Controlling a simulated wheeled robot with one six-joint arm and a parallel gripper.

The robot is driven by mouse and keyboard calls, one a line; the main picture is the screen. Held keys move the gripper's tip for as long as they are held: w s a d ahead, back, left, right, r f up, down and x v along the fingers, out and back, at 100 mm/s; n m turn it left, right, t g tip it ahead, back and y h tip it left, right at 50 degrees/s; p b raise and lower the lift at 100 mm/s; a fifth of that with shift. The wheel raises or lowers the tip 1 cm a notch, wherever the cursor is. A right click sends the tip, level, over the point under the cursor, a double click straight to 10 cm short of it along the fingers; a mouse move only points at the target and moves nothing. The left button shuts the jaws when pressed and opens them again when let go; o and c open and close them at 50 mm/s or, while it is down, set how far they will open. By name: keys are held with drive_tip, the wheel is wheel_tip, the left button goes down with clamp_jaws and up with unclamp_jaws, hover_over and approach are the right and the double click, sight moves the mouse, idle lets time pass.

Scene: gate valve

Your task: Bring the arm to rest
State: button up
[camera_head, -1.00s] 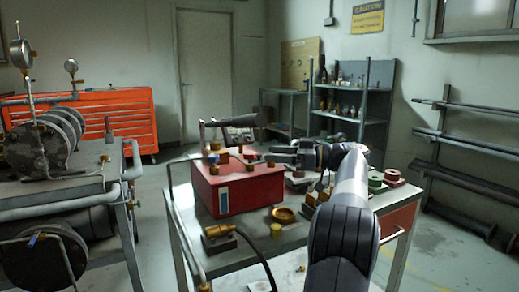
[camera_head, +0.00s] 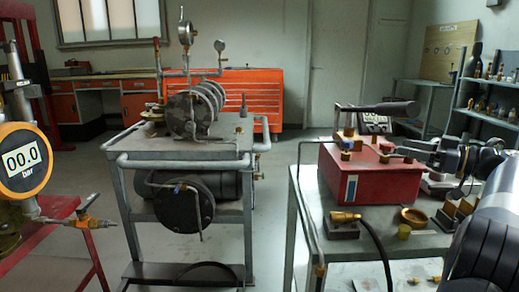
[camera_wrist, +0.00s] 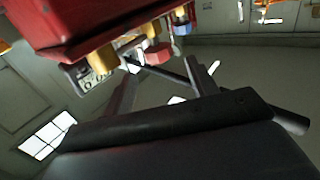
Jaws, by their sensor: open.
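My arm comes in from the lower right of the head view, bent toward the red box (camera_head: 372,186) on the metal bench. My gripper (camera_head: 400,152) is beside the box's top right edge, small and partly lost among the fittings there. In the wrist view my gripper (camera_wrist: 165,80) shows two dark fingers spread apart, with nothing seen held between them. The red box (camera_wrist: 70,22) fills the upper left of that view, with brass fittings (camera_wrist: 102,60) close beyond the fingers. A dark bar (camera_wrist: 290,122) passes behind the gripper. Whether any finger touches something cannot be told.
A brass fitting with a hose (camera_head: 345,218), a brass ring (camera_head: 413,217) and several blocks stand on the bench. A pipe rig (camera_head: 195,150) and a digital gauge (camera_head: 24,158) are left. Floor between rig and bench is clear.

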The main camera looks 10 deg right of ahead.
sight(387, 143)
drive_tip(key=b+x, duration=0.1)
drive_tip(key=x, duration=0.5)
drive_tip(key=shift+a+f, duration=0.1)
drive_tip(key=shift+f, duration=0.05)
drive_tip(key=shift+w+b, duration=0.1)
drive_tip(key=shift+b, duration=0.3)
drive_tip(key=shift+r, duration=0.2)
